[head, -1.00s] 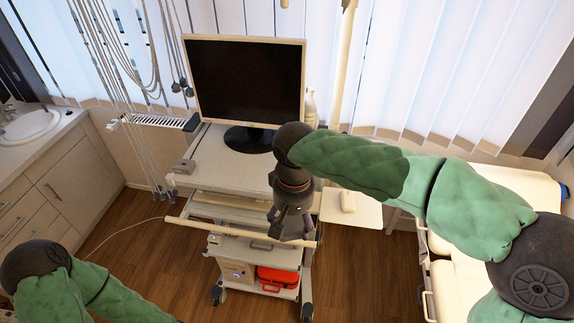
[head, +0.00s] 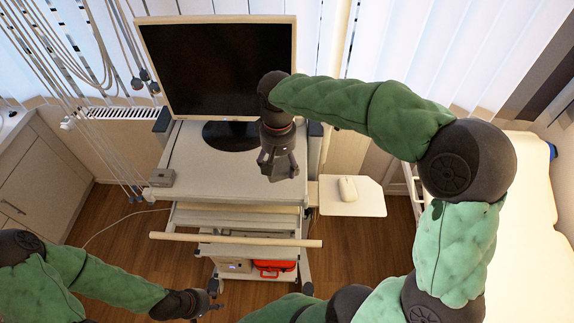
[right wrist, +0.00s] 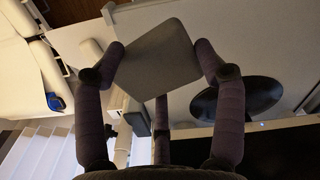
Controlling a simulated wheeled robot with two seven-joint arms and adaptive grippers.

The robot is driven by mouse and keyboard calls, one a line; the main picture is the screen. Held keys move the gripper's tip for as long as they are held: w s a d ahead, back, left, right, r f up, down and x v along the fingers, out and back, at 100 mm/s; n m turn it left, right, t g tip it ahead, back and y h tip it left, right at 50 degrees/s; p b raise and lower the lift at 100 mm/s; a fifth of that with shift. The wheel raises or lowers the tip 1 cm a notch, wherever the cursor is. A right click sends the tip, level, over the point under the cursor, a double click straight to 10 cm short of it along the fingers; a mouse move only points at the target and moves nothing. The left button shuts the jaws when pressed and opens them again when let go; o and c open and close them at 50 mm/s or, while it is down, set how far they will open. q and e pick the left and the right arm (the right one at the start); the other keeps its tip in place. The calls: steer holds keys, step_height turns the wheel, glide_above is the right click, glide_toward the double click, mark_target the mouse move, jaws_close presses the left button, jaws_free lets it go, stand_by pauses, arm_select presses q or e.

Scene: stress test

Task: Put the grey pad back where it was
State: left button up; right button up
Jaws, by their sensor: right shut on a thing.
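The grey pad (right wrist: 158,55), a flat squarish plate, is between the fingers of my right gripper (right wrist: 164,60) in the right wrist view. The fingers are shut on its two side edges, and it is tilted in that picture. In the head view my right gripper (head: 281,174) is over the right part of the cart top (head: 225,184), in front of the monitor; the pad is hard to make out there. My left gripper (head: 214,301) is low, in front of the cart at the lower left, too small to read.
A monitor (head: 217,68) on a dark round base (head: 232,136) stands at the back of the cart. A small grey box (head: 161,177) sits at the left edge. A white mouse (head: 348,189) lies on the right side shelf (head: 365,203). The left-centre cart top is clear.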

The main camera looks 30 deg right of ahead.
mark_target(287, 161)
steer(key=w+d+f, duration=0.1)
steer(key=f, duration=0.1)
steer(key=w+d+f, duration=0.1)
steer(key=d+f, duration=0.1)
steer(key=w+d+f, duration=0.1)
steer(key=f, duration=0.1)
steer(key=shift+w+d, duration=0.25)
step_height(287, 161, down, 4)
steer(key=shift+w+d+r+p, duration=0.15)
steer(key=shift+r+p, duration=0.1)
steer(key=shift+p, duration=0.2)
steer(key=o, duration=1)
steer(key=shift+f, duration=0.1)
step_height(287, 161, up, 12)
steer(key=shift+r, duration=0.15)
